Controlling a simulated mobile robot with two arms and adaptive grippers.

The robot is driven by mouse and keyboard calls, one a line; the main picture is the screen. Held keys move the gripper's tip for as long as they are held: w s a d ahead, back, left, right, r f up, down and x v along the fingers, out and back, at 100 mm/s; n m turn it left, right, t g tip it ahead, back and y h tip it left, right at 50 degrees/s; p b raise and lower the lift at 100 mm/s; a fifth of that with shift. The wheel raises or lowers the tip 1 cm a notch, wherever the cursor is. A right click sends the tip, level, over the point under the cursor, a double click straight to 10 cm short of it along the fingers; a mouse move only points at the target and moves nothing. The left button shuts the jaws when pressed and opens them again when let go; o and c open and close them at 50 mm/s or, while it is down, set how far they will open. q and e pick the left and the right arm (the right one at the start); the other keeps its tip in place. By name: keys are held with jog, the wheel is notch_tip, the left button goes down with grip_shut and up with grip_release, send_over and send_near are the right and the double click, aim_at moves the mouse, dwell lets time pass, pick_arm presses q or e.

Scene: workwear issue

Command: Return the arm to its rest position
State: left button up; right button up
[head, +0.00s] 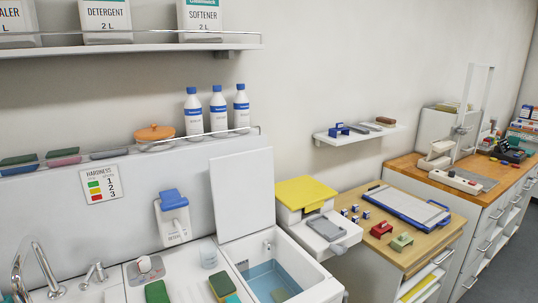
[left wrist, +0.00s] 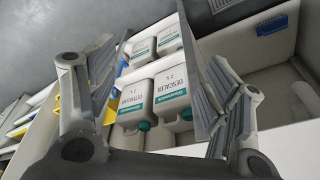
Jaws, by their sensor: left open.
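My left gripper (left wrist: 152,62) shows in the left wrist view with its two grey fingers spread wide apart. Nothing is held between them. Behind the fingers, several white jugs with teal labels stand in a white compartment; one reads descaler (left wrist: 171,92) and another beside it (left wrist: 134,104) seems to read detergent. I cannot tell how far the fingers are from the jugs. Neither arm shows in the head view, and my right gripper is in no view.
The head view shows a sink with a tap (head: 38,268), a water-filled basin (head: 268,280) with a raised white lid (head: 242,194), and a shelf (head: 130,48) with jugs above. A wooden-topped counter (head: 440,215) stands right. A pale compartment (left wrist: 275,90) lies right of my fingers.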

pick_arm(q)
jog(key=s+a+f+b, duration=0.1)
jog(key=s+f+b, duration=0.1)
jog(key=s+f, duration=0.4)
jog(key=s+a+f+g+b, duration=0.1)
jog(key=s+f, duration=0.5)
jog(key=f, duration=0.7)
jog(key=s+a+f+b, duration=0.1)
jog(key=s+f+b, duration=0.1)
jog(key=s+f, duration=0.4)
notch_tip(320, 180, down, 4)
jog(key=shift+s+a+r+g+b, duration=0.2)
jog(key=shift+s+g+b, duration=0.1)
jog(key=shift+s, duration=0.1)
